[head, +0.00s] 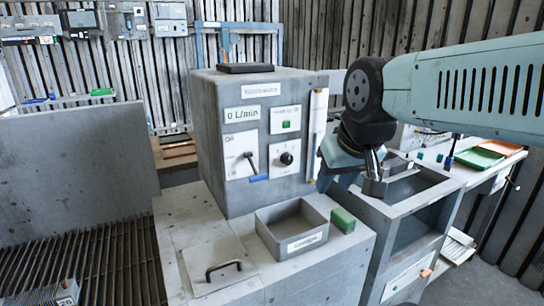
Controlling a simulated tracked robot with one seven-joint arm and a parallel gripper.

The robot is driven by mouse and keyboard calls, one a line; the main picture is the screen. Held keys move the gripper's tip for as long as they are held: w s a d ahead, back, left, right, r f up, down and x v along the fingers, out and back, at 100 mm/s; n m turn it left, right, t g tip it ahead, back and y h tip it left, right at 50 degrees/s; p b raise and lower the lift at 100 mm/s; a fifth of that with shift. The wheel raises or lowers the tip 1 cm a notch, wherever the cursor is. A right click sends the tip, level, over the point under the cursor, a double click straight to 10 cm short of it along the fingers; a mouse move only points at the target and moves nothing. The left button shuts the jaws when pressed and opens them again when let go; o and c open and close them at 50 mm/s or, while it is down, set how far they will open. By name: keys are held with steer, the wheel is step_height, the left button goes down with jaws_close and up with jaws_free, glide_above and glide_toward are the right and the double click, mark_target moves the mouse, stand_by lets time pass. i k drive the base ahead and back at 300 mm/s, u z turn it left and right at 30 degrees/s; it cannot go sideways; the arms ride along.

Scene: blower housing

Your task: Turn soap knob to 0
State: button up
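A grey box-shaped machine (222,160) stands on the grey bench, with white control plates on its front. A round black knob (286,158) sits on the lower right plate; that plate's print and the knob's pointer are too small to read surely. A black lever (250,163) sits on the lower left plate, with a blue tag below it. I cannot read which control is for soap. My gripper (358,182) is to the right of the machine, clear of the knob and pointing downward. Its fingers are dark and partly overlapped by the wrist, so their opening is unclear.
A display (242,114) reads 0 L/min, beside a green button (287,125). A grey open tray (292,228) and green block (343,220) sit before the machine. A vertical gauge tube (316,130) stands at its right edge. A grey frame stand (412,205) is below my gripper.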

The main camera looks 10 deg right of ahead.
mark_target(287, 159)
steer(key=z, duration=0.5)
steer(key=k, duration=0.6)
steer(key=z, duration=0.2)
